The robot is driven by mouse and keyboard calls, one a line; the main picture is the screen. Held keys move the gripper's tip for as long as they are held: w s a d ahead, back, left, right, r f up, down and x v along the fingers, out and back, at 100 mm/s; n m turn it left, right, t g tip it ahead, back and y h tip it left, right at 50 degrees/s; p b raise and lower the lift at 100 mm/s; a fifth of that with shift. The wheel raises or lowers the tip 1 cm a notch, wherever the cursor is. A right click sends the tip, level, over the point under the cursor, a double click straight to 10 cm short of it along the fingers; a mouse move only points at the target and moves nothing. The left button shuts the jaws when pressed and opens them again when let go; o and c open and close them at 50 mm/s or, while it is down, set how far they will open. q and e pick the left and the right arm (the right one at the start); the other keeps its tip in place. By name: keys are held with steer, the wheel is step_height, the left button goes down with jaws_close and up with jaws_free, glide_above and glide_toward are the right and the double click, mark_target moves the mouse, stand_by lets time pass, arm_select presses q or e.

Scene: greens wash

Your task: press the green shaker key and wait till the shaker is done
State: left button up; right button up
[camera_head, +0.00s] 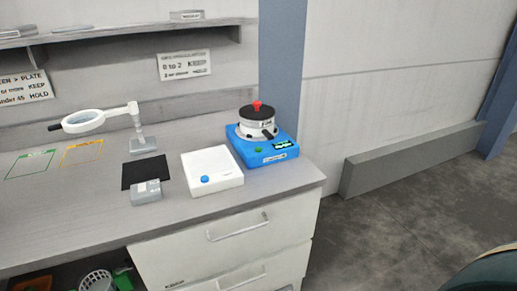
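The shaker (251,156) is a blue box at the right end of the bench. Its green key (258,150) is on the front part of its top, left of a small dark display (283,146) with lit green characters too small to read. A round silver pot (256,127) with a black lid and red knob (257,106) sits on the shaker. Neither of my grippers is in view.
A white device (212,171) with a blue button stands just left of the shaker. A black mat (145,171), a small grey box (146,192) and a magnifier lamp (84,121) are further left. The bench (256,189) has drawers below. Floor at right is clear.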

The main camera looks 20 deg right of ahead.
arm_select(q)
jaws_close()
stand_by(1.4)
